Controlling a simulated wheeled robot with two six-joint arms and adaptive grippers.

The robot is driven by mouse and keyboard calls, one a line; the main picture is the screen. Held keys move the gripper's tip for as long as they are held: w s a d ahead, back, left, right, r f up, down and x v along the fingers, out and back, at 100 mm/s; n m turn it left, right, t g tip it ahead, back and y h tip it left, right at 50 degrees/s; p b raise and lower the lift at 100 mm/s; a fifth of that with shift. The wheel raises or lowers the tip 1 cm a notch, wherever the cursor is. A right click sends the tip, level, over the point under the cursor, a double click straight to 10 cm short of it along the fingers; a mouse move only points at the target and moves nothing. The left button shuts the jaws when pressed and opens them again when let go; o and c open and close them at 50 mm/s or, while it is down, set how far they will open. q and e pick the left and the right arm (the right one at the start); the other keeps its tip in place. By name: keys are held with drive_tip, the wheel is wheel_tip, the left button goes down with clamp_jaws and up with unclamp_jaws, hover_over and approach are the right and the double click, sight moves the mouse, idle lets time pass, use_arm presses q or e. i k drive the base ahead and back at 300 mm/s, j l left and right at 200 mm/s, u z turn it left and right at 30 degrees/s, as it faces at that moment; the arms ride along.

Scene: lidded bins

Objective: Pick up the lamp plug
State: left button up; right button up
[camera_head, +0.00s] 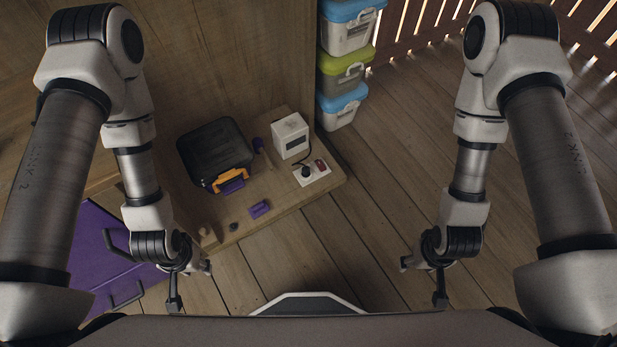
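Whether the plug is fully seated is too small to tell. My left gripper (190,284) hangs left of the bench's near end, apart from the plug, with its fingers spread and empty. My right gripper (422,282) hangs over the floor right of the bench, also spread and empty.
A black bin (214,150) with an orange latch stands on the bench. Purple pieces (260,209) and small dark objects lie near it. Stacked lidded boxes (345,75) stand behind the bench. A purple panel (95,245) is at left. The wooden floor at right is clear.

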sight(306, 174)
drive_tip(key=i+l+u, duration=0.3)
drive_tip(key=l, duration=0.3)
drive_tip(key=i+l+u, duration=0.15)
drive_tip(key=i+l, duration=0.15)
drive_tip(key=i+l+u, duration=0.15)
drive_tip(key=l, duration=0.25)
drive_tip(key=i+l+u, duration=0.15)
drive_tip(key=l, duration=0.2)
drive_tip(key=i+l+u, duration=0.15)
drive_tip(key=l, duration=0.2)
drive_tip(key=l+u, duration=0.15)
drive_tip(key=l, duration=0.25)
drive_tip(key=i, duration=0.05)
